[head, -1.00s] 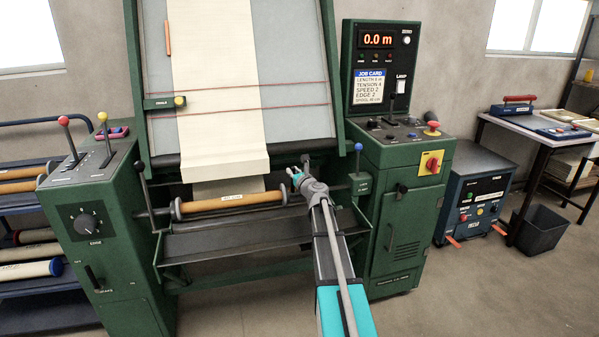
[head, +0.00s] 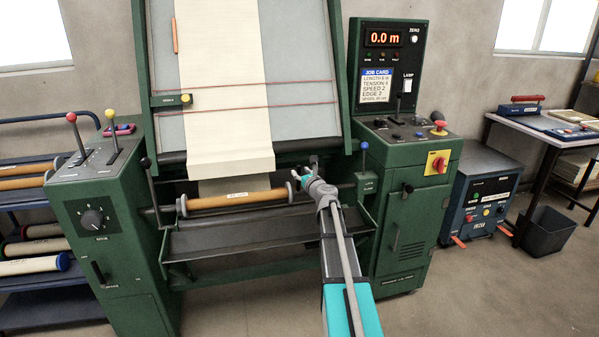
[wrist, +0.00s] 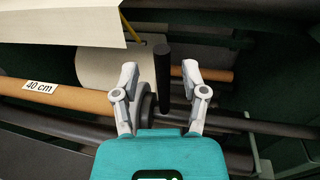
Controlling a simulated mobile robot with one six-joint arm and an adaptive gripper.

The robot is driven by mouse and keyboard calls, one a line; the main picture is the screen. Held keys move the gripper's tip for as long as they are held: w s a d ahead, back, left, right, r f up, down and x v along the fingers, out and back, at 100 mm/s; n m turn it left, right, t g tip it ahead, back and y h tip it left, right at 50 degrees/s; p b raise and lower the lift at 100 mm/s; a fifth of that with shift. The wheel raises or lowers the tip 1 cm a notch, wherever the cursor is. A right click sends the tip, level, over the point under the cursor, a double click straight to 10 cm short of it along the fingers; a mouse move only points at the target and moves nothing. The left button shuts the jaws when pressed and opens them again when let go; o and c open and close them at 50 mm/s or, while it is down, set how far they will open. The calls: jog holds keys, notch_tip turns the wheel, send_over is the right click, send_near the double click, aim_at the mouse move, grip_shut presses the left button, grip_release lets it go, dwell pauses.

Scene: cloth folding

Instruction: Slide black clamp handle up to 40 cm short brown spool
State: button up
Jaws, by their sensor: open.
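The short brown spool (head: 237,199) lies across the front of the green machine, below the hanging cream cloth. Its "40 cm" label and brown tube (wrist: 75,97) show at the left in the wrist view. The black clamp handle (wrist: 162,72) is a dark upright bar just right of the spool's grey end disc (wrist: 147,103). My gripper (wrist: 160,72) is open, one finger on each side of the handle, with visible gaps. In the head view my gripper (head: 306,178) is at the spool's right end; the handle is hard to make out there.
Cream cloth (head: 222,90) hangs down the sloped board behind the spool. A dark tray (head: 240,238) runs below it. A blue-knobbed lever (head: 364,160) stands to the right of my gripper, and a black-knobbed lever (head: 148,180) to the spool's left.

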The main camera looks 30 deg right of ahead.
jog(key=s, duration=1)
jog(key=shift+a, duration=0.45)
jog(key=s+a+f+n+g+y, duration=0.2)
jog(key=a+f+n+g+y, duration=0.25)
jog(key=a+n, duration=0.7)
jog(key=s+a+f+n+g+y, duration=0.3)
jog(key=a+f+n, duration=0.45)
jog(key=a, duration=0.75)
jog(key=s+a+f+n+g+h, duration=0.3)
jog(key=s+a+n+g, duration=0.15)
jog(key=s+n, duration=0.4)
jog(key=s+a+f+n+g+h, duration=0.3)
jog(key=s+n+g, duration=0.3)
jog(key=s+n, duration=0.25)
notch_tip(320, 180, up, 22)
jog(key=p, duration=2.2)
jog(key=shift+w+f+n, duration=0.25)
jog(key=shift+w+n, duration=0.05)
jog(key=shift+w, duration=0.1)
jog(key=shift+a, duration=0.1)
